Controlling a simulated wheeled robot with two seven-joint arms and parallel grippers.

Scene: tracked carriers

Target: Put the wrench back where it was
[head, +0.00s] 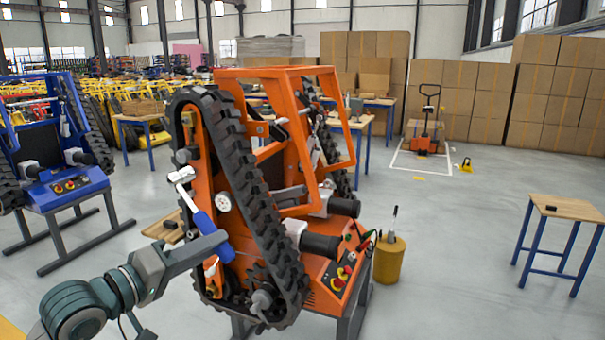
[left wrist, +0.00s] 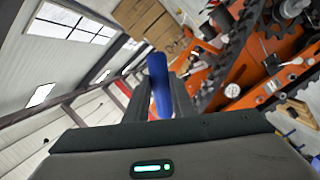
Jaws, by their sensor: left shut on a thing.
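The wrench has a blue handle and a pale metal head; it shows in the head view (head: 204,221) left of centre, in front of the orange tracked carrier's (head: 292,255) left track. Its head points up and to the left. My left gripper (head: 212,243) is shut on the blue handle and holds it in the air beside the track. In the left wrist view the blue handle (left wrist: 158,82) stands up between my fingers (left wrist: 160,101). I cannot tell whether the wrench touches the carrier. My right gripper is not in view.
A blue tracked carrier (head: 65,190) stands at the left. A yellow bin (head: 388,261) holding a tool is right of the orange carrier. A small wooden table (head: 567,208) with a dark object stands at the right. The floor between bin and table is clear.

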